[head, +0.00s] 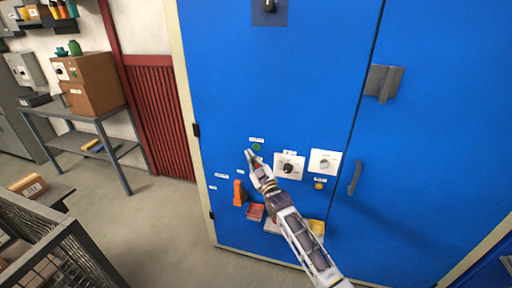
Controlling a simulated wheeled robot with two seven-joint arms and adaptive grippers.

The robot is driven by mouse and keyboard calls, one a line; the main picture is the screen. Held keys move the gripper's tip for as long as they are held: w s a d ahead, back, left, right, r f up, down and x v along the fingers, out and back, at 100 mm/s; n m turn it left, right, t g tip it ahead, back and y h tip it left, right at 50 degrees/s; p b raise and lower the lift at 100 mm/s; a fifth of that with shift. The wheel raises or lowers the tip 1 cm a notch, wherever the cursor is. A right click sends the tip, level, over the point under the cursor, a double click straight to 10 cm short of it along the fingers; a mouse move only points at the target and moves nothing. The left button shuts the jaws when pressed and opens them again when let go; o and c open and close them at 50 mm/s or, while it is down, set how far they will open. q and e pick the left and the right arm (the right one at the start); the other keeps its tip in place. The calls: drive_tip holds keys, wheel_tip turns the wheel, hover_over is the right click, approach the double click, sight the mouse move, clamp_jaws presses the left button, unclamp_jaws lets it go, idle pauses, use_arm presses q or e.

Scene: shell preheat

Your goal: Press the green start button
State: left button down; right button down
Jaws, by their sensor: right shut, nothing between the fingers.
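The green start button (257,147) is a small round button on the blue cabinet front, under a small white label. My right gripper (249,153) is shut and empty. Its fingertips are just left of and slightly below the button in the head view. I cannot tell whether they touch the panel. The button itself is not covered. My left gripper is not in view.
The blue cabinet (280,80) also carries two white dial plates (289,166), (325,162), a yellow button (319,184), an orange handle (239,193) and a grey door handle (355,178). A grey shelf table (72,110) stands at left.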

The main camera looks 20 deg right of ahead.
drive_tip(key=shift+s+a+p, duration=0.3)
drive_tip(key=shift+s+a, duration=0.1)
drive_tip(key=shift+s, duration=0.2)
idle(0.4)
